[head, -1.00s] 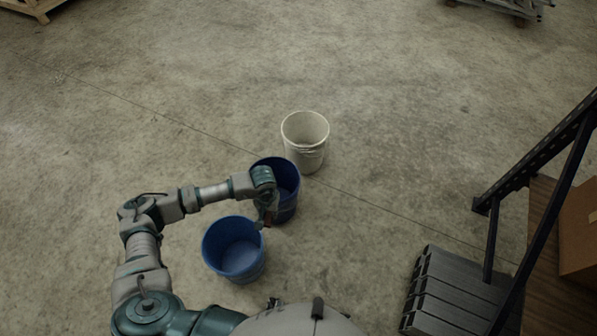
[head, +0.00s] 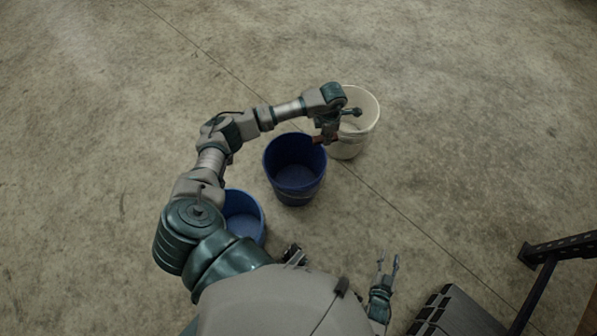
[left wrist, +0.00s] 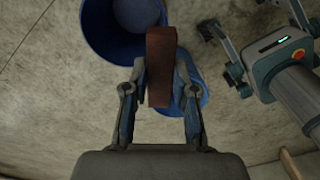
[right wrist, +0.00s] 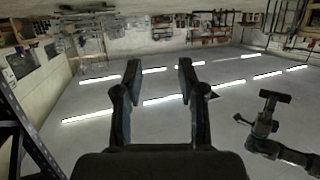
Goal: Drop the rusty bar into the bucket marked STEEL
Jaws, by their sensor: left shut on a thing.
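My left gripper (head: 328,130) is shut on the rusty bar (head: 320,139), a short reddish-brown piece held up in the air. The bar also shows between the fingers in the left wrist view (left wrist: 160,62). In the head view they overlap the left rim of a white bucket (head: 366,118), beside a dark blue bucket (head: 295,178). A brighter blue bucket (head: 245,212) is partly hidden by my left arm. No STEEL marking is legible on any bucket. My right gripper (head: 388,262) is open and empty at the lower right, fingers apart in the right wrist view (right wrist: 158,68).
The buckets stand on bare concrete (head: 480,110), wide and clear beyond them and to the right. A grey ribbed object (head: 455,314) and a dark metal rack frame (head: 565,248) stand at the lower right.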

